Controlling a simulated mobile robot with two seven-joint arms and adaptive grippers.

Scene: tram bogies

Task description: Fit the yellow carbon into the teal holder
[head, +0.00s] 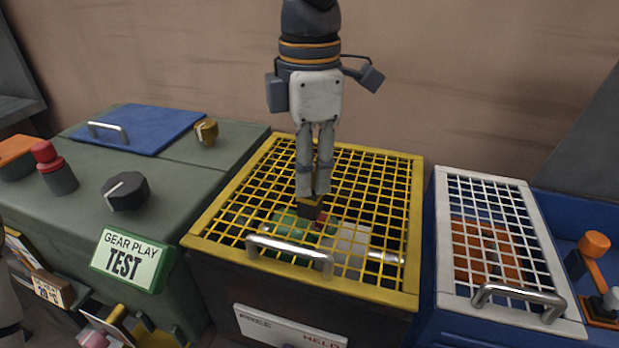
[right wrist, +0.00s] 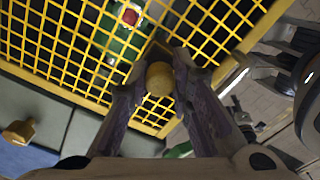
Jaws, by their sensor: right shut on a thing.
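My right gripper (head: 313,192) hangs fingers-down over the yellow mesh lid, shut on a small block with a yellow top and dark sides, which I take for the yellow carbon (head: 311,207). In the right wrist view the carbon (right wrist: 159,78) shows as a rounded yellow end between the two fingertips (right wrist: 160,88), in front of the mesh. I cannot tell whether it touches the mesh. I cannot make out a teal holder for certain; a green part with a red spot (right wrist: 128,17) lies under the mesh. My left gripper is not in view.
The yellow mesh lid (head: 415,225) has a metal handle (head: 290,252). A white mesh lid (head: 436,215) stands right of it. On the left is a green cabinet (head: 185,175) with a black knob (head: 125,191), a red button (head: 45,152) and a brass knob (head: 206,131).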

